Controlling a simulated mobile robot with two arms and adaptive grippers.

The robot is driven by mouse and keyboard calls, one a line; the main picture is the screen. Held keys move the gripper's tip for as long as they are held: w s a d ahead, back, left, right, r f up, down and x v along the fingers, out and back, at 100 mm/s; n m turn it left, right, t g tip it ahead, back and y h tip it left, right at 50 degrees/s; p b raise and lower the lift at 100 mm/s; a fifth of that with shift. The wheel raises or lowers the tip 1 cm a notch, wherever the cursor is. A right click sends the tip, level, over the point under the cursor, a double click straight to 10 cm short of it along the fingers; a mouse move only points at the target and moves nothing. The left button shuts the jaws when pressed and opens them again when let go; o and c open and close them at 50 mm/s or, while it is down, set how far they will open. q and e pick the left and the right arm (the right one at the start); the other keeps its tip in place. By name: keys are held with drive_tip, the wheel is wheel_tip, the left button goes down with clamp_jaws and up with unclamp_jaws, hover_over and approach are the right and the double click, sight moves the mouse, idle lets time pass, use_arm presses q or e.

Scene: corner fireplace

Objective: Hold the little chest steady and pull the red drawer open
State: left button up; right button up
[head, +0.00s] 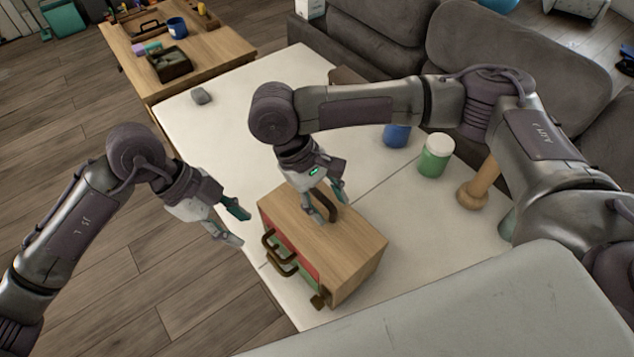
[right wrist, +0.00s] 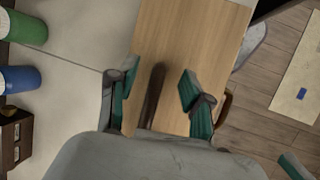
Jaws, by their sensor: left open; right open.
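The little wooden chest (head: 345,250) stands on the white table, its drawer front facing lower left. The red drawer (head: 301,255) appears shut, above a green one; both have dark brown handles. My right gripper (head: 331,211) is open over the chest's top. In the right wrist view the brown top handle (right wrist: 153,98) lies between the spread fingers of my right gripper (right wrist: 158,73), with gaps on both sides. My left gripper (head: 239,226) is open and empty, left of the drawer front and apart from the handles (head: 268,243).
A green jar (head: 434,160), a blue jar (head: 397,135) and a turned wooden piece (head: 478,186) stand right of the chest. A grey block (head: 201,96) lies at the table's far left.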

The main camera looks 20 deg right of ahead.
drive_tip(key=shift+x, duration=0.75)
clamp_jaws()
use_arm(q)
drive_tip(key=shift+c, duration=0.4)
